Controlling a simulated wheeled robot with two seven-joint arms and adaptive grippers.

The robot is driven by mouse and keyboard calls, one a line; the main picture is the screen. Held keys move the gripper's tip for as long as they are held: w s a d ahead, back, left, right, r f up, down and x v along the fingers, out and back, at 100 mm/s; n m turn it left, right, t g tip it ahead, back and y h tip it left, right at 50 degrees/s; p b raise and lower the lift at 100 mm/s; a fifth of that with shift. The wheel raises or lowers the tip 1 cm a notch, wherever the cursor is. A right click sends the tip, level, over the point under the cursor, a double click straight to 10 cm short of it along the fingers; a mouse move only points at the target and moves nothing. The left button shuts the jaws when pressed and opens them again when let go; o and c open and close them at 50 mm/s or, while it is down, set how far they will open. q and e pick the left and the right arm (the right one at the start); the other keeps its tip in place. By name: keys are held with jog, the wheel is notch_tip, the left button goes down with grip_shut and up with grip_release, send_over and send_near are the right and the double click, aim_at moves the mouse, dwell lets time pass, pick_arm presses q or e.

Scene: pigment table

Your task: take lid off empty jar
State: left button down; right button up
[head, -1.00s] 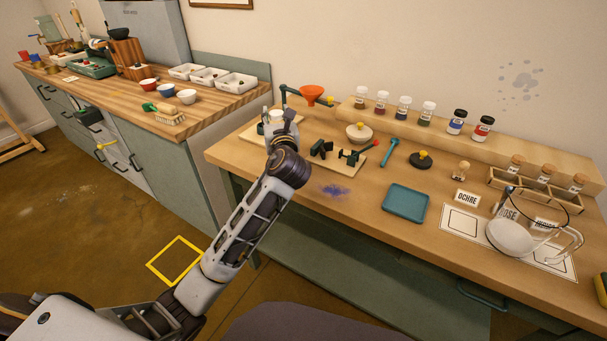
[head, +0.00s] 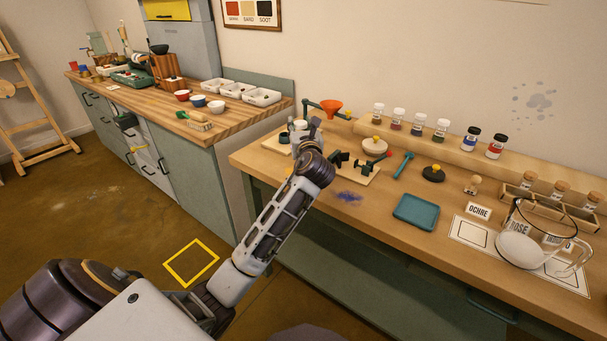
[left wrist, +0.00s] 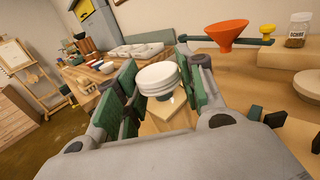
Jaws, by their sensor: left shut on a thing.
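My left gripper (head: 306,130) is over the left end of the pigment table, at the wooden board. In the left wrist view its green-padded fingers stand on both sides of a round white ribbed lid (left wrist: 158,77); it is shut on this lid. A narrower grey part shows under the lid, with pale wood below. I cannot tell whether a jar is still joined beneath it. In the head view the gripper and wrist hide most of this spot; a small dark round thing (head: 284,138) shows just left of the gripper. My right gripper is not in view.
An orange funnel (head: 331,107) on a teal arm stands close behind the gripper. Black clamps (head: 363,166) and a lidded bowl (head: 374,147) are to its right. Several pigment jars (head: 420,123) line the back shelf. A teal tray (head: 416,211) lies near the front edge.

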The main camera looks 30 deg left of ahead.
pick_arm(q)
jog(key=shift+f, duration=0.65)
jog(key=shift+f+b, duration=0.5)
jog(key=shift+f, duration=0.4)
notch_tip(320, 180, down, 2)
jog(key=shift+f+b, duration=0.1)
jog(key=shift+b, duration=0.2)
jog(key=shift+f, duration=0.2)
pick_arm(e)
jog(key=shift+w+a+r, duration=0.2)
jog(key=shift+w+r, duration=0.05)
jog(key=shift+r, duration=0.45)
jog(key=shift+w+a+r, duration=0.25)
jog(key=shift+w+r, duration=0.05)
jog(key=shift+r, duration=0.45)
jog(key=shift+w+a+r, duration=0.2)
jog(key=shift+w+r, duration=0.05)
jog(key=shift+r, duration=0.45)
pick_arm(q)
jog(key=shift+f, duration=0.15)
